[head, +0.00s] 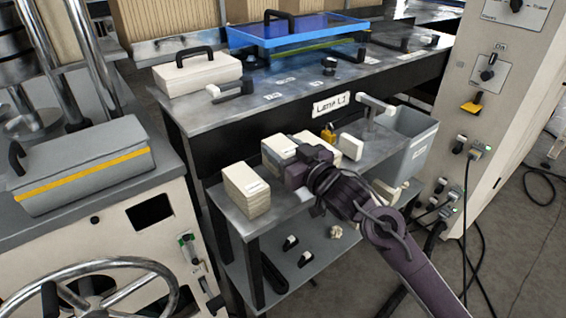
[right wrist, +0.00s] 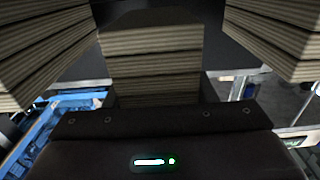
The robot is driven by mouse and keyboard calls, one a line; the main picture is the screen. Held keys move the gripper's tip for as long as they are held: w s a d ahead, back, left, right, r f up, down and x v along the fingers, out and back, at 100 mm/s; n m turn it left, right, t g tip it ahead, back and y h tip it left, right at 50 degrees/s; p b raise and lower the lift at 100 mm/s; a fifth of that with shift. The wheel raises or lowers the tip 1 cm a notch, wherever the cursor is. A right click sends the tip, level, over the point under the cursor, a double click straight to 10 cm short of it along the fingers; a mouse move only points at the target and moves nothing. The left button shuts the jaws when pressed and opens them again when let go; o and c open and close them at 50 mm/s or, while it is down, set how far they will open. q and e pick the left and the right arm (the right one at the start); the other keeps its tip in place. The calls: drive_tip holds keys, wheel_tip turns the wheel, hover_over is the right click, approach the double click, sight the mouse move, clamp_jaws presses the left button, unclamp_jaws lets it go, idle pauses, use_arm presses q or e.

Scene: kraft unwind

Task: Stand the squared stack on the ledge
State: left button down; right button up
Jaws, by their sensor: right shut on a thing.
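My right gripper (head: 304,162) comes in from the lower right over the ledge (head: 378,150) at the front of the bench. It is shut on a pale layered stack (head: 278,147), partly hidden behind the gripper. In the right wrist view, a layered stack (right wrist: 150,42) stands centred in front of the gripper body; the fingertips are not clear there. Another upright stack (head: 247,192) stands at the ledge's left end, and a small pale block (head: 350,147) stands to the right. I cannot tell whether the held stack touches the ledge. My left gripper is not in view.
A grey bin (head: 408,150) hangs at the ledge's right end. A lower shelf (head: 300,262) holds small items. The bench behind carries a white handled case (head: 197,74) and a blue tray (head: 300,30). A control cabinet (head: 510,70) stands right, with cables on the floor.

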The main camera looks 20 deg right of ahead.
wheel_tip(320, 180, down, 4)
drive_tip(key=shift+r, duration=0.2)
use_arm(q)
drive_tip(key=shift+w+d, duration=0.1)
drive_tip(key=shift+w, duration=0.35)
use_arm(e)
drive_tip(key=shift+f, duration=0.15)
drive_tip(key=o, duration=1.1)
